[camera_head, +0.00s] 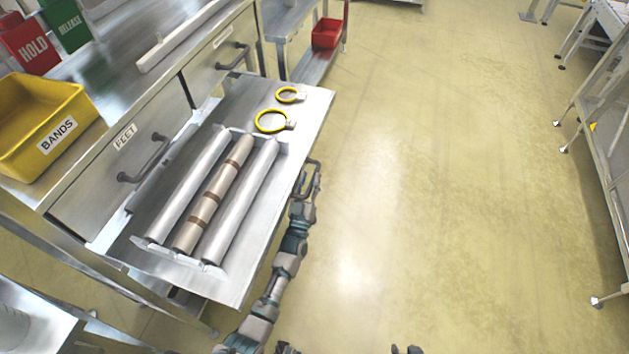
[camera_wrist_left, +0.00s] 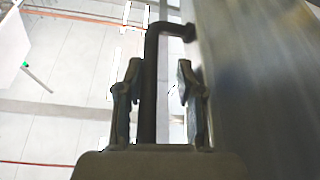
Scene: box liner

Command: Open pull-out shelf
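The metal pull-out shelf (camera_head: 318,108) extends from under the bench drawers, over the floor. A dark bar handle (camera_head: 316,168) is on its outer edge. My left gripper (camera_head: 307,186) is at this handle. In the left wrist view the handle (camera_wrist_left: 152,75) runs between the two fingers of my left gripper (camera_wrist_left: 157,78). The fingers are apart, with a gap visible on each side of the bar. Only two dark fingertips of my right gripper (camera_head: 405,350) show at the bottom edge, apart and empty, away from the shelf.
On the shelf lie a rack with several long tubes (camera_head: 240,205) and two yellow rings (camera_head: 271,121). Above are the FEET drawer (camera_head: 105,175) and a yellow BANDS bin (camera_head: 35,115). The floor (camera_head: 430,190) right of the shelf is clear. Metal frames stand far right.

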